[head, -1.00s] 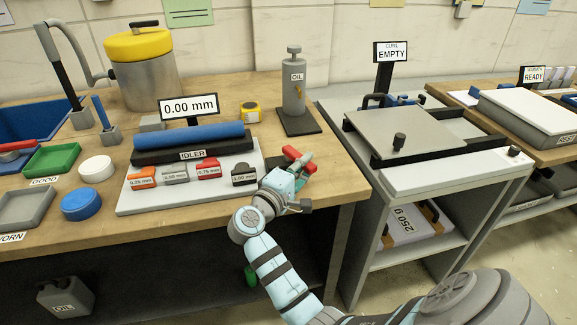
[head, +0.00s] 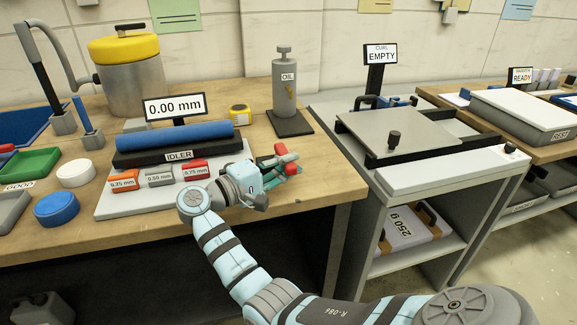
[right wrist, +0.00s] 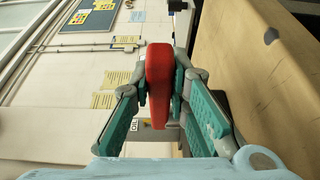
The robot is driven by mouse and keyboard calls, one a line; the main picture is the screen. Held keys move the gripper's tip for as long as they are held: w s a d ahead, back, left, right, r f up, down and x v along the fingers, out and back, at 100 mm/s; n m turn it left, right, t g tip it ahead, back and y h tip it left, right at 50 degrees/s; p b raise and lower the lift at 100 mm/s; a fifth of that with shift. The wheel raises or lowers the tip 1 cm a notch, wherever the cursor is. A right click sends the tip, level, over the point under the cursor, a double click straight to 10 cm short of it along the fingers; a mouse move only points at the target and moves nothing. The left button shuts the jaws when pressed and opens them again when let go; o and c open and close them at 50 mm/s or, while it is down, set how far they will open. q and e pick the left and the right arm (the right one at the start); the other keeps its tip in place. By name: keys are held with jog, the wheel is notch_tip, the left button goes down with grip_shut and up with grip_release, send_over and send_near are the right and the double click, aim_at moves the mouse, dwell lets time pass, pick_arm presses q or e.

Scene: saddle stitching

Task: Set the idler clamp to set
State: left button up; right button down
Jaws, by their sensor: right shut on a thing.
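A red handle (head: 281,149) is in my right gripper (head: 283,160), at the right end of the idler plate. It also shows in the right wrist view (right wrist: 158,75), between the two teal fingers, which are shut on it. The fingers hide part of the handle, and its mounting cannot be seen. The idler is a blue roller (head: 175,135) on a black base (head: 135,158) labelled IDLER. The display behind it (head: 174,107) reads 0.00 mm. My left gripper is not in view.
Gauge blocks marked 0.25 (head: 123,181), 0.50 and 0.75 mm sit in front of the roller. The bench's right edge is close by.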

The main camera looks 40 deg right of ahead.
jog(key=shift+r, duration=0.15)
jog(key=c, duration=1.5)
grip_release()
jog(key=a, duration=0.7)
jog(key=shift+w+a, duration=0.2)
jog(key=shift+a, duration=0.1)
jog(key=shift+d, duration=0.1)
